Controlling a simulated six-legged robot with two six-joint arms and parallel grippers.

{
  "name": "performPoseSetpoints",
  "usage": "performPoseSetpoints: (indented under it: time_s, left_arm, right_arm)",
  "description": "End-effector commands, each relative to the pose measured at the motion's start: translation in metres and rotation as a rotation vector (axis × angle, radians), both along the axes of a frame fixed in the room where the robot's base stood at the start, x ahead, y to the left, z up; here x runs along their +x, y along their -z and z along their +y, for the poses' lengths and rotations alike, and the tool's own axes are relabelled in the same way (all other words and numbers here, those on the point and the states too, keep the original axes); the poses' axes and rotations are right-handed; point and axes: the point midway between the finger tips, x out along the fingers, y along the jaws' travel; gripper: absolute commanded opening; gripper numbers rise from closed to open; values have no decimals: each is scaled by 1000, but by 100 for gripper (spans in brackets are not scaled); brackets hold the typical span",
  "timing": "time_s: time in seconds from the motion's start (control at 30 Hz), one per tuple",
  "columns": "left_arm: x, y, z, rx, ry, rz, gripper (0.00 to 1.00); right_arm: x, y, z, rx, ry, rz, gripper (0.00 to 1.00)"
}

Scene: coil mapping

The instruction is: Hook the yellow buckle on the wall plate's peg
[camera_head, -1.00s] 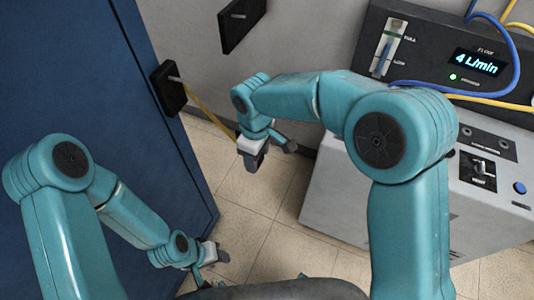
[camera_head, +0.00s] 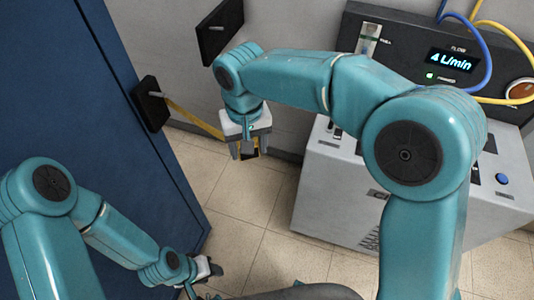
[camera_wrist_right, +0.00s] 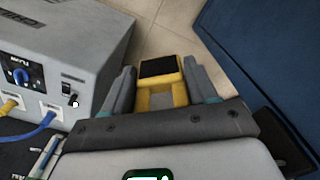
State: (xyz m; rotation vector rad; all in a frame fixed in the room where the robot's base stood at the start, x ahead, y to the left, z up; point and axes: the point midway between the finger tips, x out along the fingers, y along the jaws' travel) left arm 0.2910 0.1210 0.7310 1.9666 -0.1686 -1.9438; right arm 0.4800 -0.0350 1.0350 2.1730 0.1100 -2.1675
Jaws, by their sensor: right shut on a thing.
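My right gripper (camera_head: 248,152) is low in front of the grey wall, fingers pointing down. It is shut on the yellow buckle (camera_wrist_right: 180,95), which sits between both fingers in the right wrist view and has a black patch on its far end. In the head view the fingers mostly hide the buckle. A yellow strap (camera_head: 192,118) runs from the gripper to a black block (camera_head: 150,108) on the blue panel. The black wall plate (camera_head: 225,36) with its short peg (camera_head: 216,28) is above and left of the gripper. My left gripper (camera_head: 206,280) is at lower left; its jaws are unclear.
A grey machine (camera_head: 330,195) with a black display panel (camera_head: 400,38), blue and yellow hoses (camera_head: 483,50) stands right of my right gripper. The blue panel (camera_head: 70,90) fills the left side. Tiled floor (camera_head: 250,215) between them is clear.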

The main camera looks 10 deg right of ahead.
Motion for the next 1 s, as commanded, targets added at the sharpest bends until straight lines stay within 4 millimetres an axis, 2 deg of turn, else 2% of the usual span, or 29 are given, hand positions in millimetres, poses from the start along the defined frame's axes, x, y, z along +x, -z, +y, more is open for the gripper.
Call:
performPoseSetpoints:
  time_s: [0.1,0.2,0.37,0.47,0.57,1.0]
  left_arm:
    - [0,0,0,0,0,0,43]
    - [0,0,0,0,0,0,43]
    - [0,0,0,0,0,0,43]
    - [0,0,0,0,0,0,43]
    - [0,0,0,0,0,0,43]
    - [0,0,0,0,0,0,43]
  right_arm:
    - [16,0,19,0,81,-1,27]
    - [25,0,29,-1,127,-1,27]
    - [30,1,35,-1,146,0,27]
    - [29,6,33,-1,78,1,27]
    - [26,15,28,-1,-64,3,27]
    - [10,68,4,1,-898,4,27]
